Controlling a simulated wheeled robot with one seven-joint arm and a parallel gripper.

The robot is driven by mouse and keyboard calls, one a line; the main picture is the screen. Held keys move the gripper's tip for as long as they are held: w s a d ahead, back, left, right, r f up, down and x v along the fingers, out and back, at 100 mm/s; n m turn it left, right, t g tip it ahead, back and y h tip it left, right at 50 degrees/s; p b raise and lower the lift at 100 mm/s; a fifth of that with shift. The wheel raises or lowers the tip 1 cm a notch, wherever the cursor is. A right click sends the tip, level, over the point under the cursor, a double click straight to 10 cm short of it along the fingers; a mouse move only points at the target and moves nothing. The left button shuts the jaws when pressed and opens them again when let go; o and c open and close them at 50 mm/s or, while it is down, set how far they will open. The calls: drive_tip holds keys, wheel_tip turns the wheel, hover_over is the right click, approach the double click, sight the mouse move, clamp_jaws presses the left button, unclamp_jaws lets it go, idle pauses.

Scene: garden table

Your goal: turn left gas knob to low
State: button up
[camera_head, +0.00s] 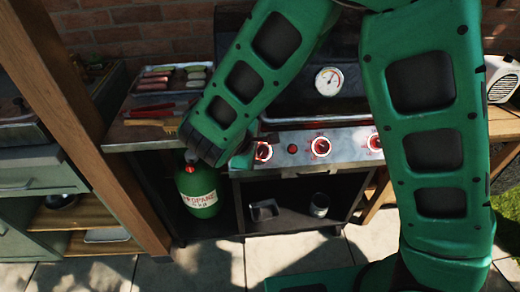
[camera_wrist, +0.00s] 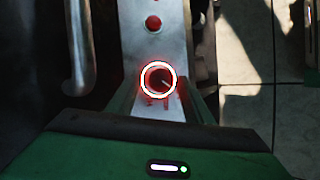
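The left gas knob (camera_head: 263,151) is at the left end of the grill's control panel (camera_head: 345,138). In the wrist view the left knob (camera_wrist: 158,78) is dark with a bright red-white ring and a pale pointer mark aimed to the lower right. My gripper (camera_head: 248,155) is at the panel's left end, close beside this knob and partly hidden by my arm. In the wrist view my gripper (camera_wrist: 160,90) has its fingers apart, one on each side of the knob, with gaps showing. I cannot tell whether a fingertip touches it.
A red button (camera_head: 293,149) and the middle knob (camera_head: 320,147) sit to the right. A round gauge (camera_head: 328,81) is on the lid. A green propane bottle (camera_head: 197,190) stands below left. The side shelf (camera_head: 120,135) holds food and tools. A handle (camera_wrist: 78,50) runs beside the panel.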

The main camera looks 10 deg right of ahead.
idle(0.3)
drive_tip(key=v, duration=1)
drive_tip(key=shift+s+a+r, duration=0.2)
